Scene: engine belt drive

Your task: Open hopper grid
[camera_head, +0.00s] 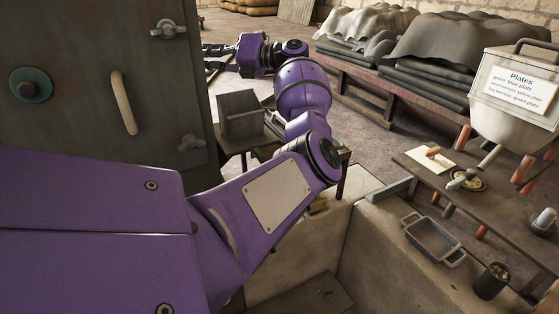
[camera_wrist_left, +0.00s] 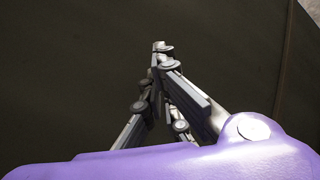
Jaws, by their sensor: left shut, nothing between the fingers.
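I cannot make out a hopper grid in either view. A pale bin (camera_head: 513,100) with a handle and a "Plates" sign hangs at the right of the head view; I cannot tell if it is the hopper. My left gripper (camera_wrist_left: 160,48) is shut and empty in the wrist view, its fingertips together. A dark, plain surface (camera_wrist_left: 80,70) fills the view behind it; I cannot tell if they touch. In the head view my purple arm bends back left, and its far end goes partly behind the grey-green cabinet (camera_head: 95,110). My right gripper is not in view.
The cabinet has a pale handle (camera_head: 123,103) and metal latches. A small grey box (camera_head: 241,129) stands behind my forearm. A bench (camera_head: 470,208) with tools stands at right, near a metal tray (camera_head: 432,238) and a dark cup (camera_head: 492,281). Draped stacks (camera_head: 440,60) stand behind.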

